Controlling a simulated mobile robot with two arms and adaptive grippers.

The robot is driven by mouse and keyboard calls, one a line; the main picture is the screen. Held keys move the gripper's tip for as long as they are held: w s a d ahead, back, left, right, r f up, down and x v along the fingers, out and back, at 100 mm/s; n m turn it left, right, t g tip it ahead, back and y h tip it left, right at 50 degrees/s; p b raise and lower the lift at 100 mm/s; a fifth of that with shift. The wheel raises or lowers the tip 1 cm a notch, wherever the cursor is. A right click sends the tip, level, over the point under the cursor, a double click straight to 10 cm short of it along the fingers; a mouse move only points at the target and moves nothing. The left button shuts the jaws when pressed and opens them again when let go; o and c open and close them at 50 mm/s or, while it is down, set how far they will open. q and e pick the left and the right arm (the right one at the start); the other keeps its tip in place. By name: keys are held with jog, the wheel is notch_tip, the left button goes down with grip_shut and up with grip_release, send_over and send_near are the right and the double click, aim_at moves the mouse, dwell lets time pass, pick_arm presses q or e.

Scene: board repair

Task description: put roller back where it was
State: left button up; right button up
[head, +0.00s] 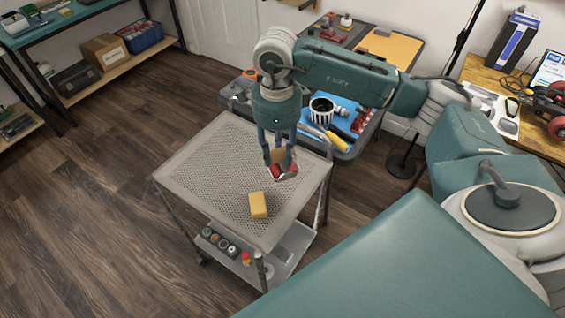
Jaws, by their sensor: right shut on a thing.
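My right gripper (279,164) points down over the right side of the grey perforated cart top (213,167). It is shut on a small red and pale thing, seemingly the roller (285,174), at its fingertips. The fingers partly hide it, so its full shape is unclear. A tan patch (277,155) shows between the fingers; I cannot tell what it is. I cannot tell whether the roller touches the cart top. My left gripper is not in view.
A yellow block (258,205) lies on the cart top near its front. Behind the cart, a tool tray (352,154) holds a striped cup (321,109) and tools. Small parts sit on the cart's lower shelf (283,262). The cart top's left half is clear.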

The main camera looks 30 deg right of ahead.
jog(key=w+d+r+m+b, duration=0.2)
jog(key=w+r+m, duration=0.15)
jog(key=m, duration=0.65)
jog(key=w+d+r+m+b, duration=0.1)
jog(key=w+d+r+m, duration=0.2)
jog(key=m, duration=0.7)
jog(key=f, duration=0.6)
jog(key=f+p, duration=0.1)
jog(key=f, duration=0.5)
jog(key=f+p, duration=0.1)
jog(key=f, duration=0.6)
jog(key=shift+s+a, duration=0.2)
jog(key=shift+s, duration=0.2)
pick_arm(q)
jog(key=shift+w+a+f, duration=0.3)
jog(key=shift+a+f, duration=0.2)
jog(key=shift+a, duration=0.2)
pick_arm(e)
jog(key=shift+f, duration=0.1)
